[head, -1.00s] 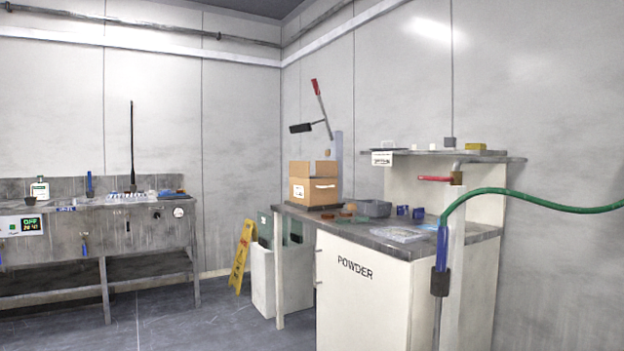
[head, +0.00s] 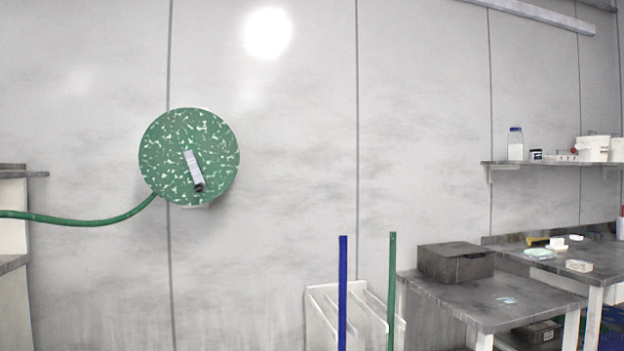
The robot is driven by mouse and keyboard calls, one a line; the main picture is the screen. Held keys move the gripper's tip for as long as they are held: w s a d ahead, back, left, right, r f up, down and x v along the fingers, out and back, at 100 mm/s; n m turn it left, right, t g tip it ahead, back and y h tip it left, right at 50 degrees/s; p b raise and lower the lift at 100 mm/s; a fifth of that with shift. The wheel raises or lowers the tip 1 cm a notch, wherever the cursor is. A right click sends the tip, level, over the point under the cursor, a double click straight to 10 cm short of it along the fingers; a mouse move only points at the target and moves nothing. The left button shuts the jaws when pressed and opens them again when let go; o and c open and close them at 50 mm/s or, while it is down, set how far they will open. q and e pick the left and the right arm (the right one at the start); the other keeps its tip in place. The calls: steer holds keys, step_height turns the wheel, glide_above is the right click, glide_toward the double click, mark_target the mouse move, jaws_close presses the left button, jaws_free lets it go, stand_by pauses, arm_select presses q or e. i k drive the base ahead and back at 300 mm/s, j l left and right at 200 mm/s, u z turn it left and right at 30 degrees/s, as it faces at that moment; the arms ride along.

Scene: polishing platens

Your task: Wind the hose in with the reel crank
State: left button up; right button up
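The hose reel (head: 165,135) is a green disc with pale speckles on the wall, left of centre in the head view. Its crank (head: 193,168) is a light grey arm on the disc's face with a dark knob at its lower end, pointing down and slightly right. The green hose (head: 85,221) leaves the reel's lower left, sags a little and runs out of the picture at the left edge. Neither of my grippers is in the head view.
A white rack (head: 318,312) with a blue pole (head: 342,290) and a green pole (head: 391,290) stands low right of the reel. A bench (head: 470,298) carries a dark box (head: 455,262). A wall shelf (head: 550,163) holds containers. The wall around the reel is clear.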

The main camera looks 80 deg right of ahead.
mark_target(190, 157)
steer(key=i+z, duration=0.15)
steer(key=z, duration=0.35)
steer(key=i+z, duration=0.1)
steer(key=z, duration=0.4)
steer(key=i+j+z, duration=0.1)
steer(key=z, duration=0.35)
steer(key=i+j+z, duration=0.1)
steer(key=z, duration=0.4)
steer(key=i+j+z, duration=0.1)
steer(key=j+z, duration=0.15)
steer(key=j, duration=0.4)
steer(key=j+z, duration=0.3)
steer(key=j, duration=0.4)
steer(key=k+j, duration=0.1)
steer(key=k, duration=0.7)
steer(key=i+j, duration=0.1)
steer(key=i, duration=0.35)
steer(key=i+z, duration=0.1)
steer(key=i, duration=0.35)
steer(key=i+j, duration=0.2)
steer(key=i, duration=0.25)
steer(key=l+z, duration=0.05)
